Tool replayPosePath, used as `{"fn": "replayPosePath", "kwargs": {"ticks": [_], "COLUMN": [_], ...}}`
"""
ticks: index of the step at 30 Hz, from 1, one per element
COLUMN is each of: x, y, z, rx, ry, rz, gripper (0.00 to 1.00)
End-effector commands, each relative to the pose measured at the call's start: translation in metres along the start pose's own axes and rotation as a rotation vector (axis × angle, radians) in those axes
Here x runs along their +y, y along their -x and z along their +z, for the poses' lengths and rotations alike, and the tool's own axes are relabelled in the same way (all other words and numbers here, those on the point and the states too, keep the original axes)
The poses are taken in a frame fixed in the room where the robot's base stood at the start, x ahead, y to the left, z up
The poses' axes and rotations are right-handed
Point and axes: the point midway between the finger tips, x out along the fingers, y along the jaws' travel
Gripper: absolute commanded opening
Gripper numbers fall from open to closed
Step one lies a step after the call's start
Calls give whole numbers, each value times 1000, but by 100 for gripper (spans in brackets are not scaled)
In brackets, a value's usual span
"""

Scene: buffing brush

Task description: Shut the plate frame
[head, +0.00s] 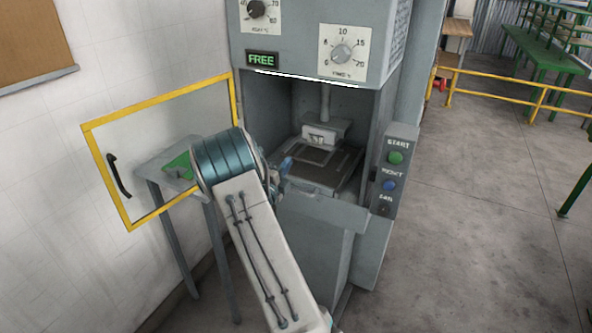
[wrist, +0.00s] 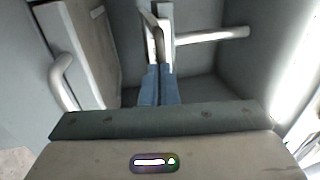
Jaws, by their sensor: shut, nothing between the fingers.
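The machine's chamber is open at the front. Inside it, a flat bed (head: 325,174) carries a dark rectangular plate frame (head: 318,155) that looks low and roughly flat; I cannot tell if it is fully down. Above it a pale block (head: 320,135) hangs on a rod. The rod (wrist: 212,35) and block (wrist: 160,40) also show in the wrist view, just beyond my fingertips. A panel (wrist: 85,50) with a grey bar handle (wrist: 62,80) is at the left there. My gripper (wrist: 158,70) is shut and empty; its blue fingers (head: 286,165) are at the chamber's left side, partly hidden by my arm.
A yellow-framed clear door (head: 160,103) with a black handle (head: 118,175) stands open at the left. Behind it is a small table (head: 165,172) with a green item (head: 180,164). A button box (head: 393,170) is on the right.

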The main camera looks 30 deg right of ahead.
Motion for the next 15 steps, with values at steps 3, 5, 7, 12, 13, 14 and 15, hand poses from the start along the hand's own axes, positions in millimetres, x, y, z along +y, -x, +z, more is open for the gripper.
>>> {"fn": "replayPosePath", "kwargs": {"ticks": [3, 5, 7, 12, 13, 14, 15], "x": [-3, -4, -4, -5, -5, -5, -5], "y": [-3, -4, -5, -6, -6, -5, -3], "z": [6, 6, 5, 4, 4, 4, 4], "rx": [-12, -11, -10, -7, -7, -7, -7], "ry": [-5, -5, -6, -6, -6, -6, -6], "rz": [-7, -7, -8, -10, -10, -10, -11], "gripper": [0, 0, 0, 0, 0, 0, 0]}}
